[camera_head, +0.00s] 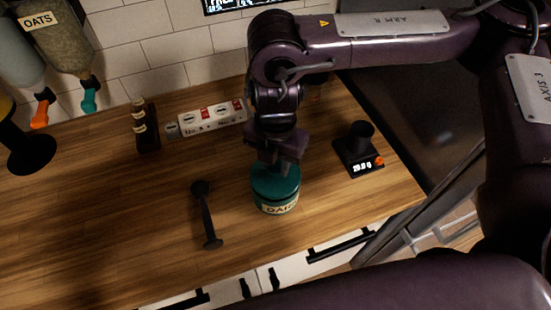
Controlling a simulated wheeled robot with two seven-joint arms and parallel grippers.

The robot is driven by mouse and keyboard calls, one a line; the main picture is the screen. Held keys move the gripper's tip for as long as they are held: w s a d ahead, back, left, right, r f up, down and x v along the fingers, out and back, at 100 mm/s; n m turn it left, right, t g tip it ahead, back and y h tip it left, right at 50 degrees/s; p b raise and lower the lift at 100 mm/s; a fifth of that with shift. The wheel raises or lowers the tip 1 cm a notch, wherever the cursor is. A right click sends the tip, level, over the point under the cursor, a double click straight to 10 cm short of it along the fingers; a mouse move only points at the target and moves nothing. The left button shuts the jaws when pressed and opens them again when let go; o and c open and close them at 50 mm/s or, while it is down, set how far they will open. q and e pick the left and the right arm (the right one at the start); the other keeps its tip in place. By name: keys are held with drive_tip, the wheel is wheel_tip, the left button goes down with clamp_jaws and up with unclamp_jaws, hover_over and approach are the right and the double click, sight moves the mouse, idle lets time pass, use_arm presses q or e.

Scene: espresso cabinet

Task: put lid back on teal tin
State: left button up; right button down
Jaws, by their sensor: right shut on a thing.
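The teal tin (277,204) stands upright on the wooden counter, with a pale label on its front that is partly legible. Its teal lid (264,184) is at the top of the tin, under my right gripper (279,164). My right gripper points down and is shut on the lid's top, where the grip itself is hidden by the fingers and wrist. I cannot tell whether the lid is fully seated on the tin. My left gripper is not in view.
A black tool (206,215) lies left of the tin. A small scale (358,158) with a dark cup stands to the right. A power strip (212,118) and a dark rack (146,126) are at the back. Dispensers (60,35) hang at upper left. The counter's front left is clear.

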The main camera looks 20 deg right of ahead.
idle(0.6)
idle(0.3)
drive_tip(key=c, duration=0.5)
unclamp_jaws()
drive_tip(key=shift+r+p, duration=3.5)
drive_tip(key=shift+p, duration=0.35)
clamp_jaws()
